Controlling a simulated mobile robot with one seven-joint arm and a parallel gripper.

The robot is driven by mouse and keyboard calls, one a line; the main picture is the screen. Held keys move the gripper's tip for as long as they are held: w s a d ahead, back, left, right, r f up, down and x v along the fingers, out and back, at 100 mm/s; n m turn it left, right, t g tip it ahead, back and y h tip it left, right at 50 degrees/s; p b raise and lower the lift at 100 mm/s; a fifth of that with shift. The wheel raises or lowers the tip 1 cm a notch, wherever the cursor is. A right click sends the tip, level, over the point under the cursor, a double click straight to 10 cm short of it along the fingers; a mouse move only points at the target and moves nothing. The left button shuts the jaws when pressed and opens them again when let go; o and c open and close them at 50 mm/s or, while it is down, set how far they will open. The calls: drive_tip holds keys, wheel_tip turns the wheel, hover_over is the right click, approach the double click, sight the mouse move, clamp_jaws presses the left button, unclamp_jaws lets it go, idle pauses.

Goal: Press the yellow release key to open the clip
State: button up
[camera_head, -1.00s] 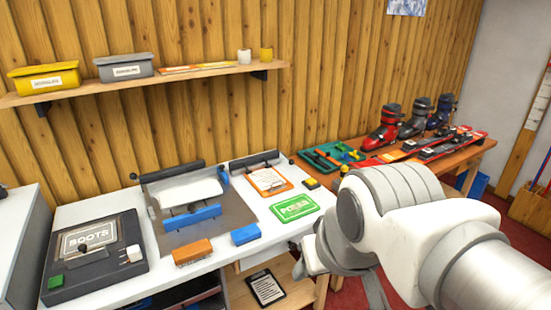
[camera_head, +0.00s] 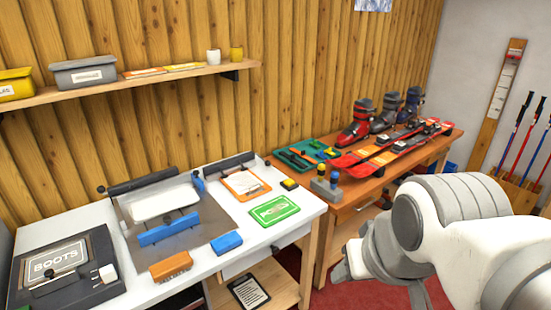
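A small black block with a yellow top (camera_head: 289,184), which looks like the yellow release key, sits at the right back of the white bench. To its left is an orange-edged clipboard (camera_head: 246,185) with a white sheet. A dark bar with end knobs (camera_head: 230,165), possibly the clip, lies across the clipboard's back edge; whether it is open is too small to tell. My gripper (camera_head: 345,268) hangs in front of the bench's right end, apart from the block and clipboard. My wrist hides much of it, so its opening is unclear.
A green card (camera_head: 273,210), a blue block (camera_head: 226,243) and an orange block (camera_head: 171,266) lie on the white bench (camera_head: 292,231). A grey holder with yellow and blue knobs (camera_head: 326,187) stands on the wooden table, with skis (camera_head: 392,148) and boots behind.

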drive_tip(key=shift+c, duration=0.2)
clamp_jaws()
idle(1.7)
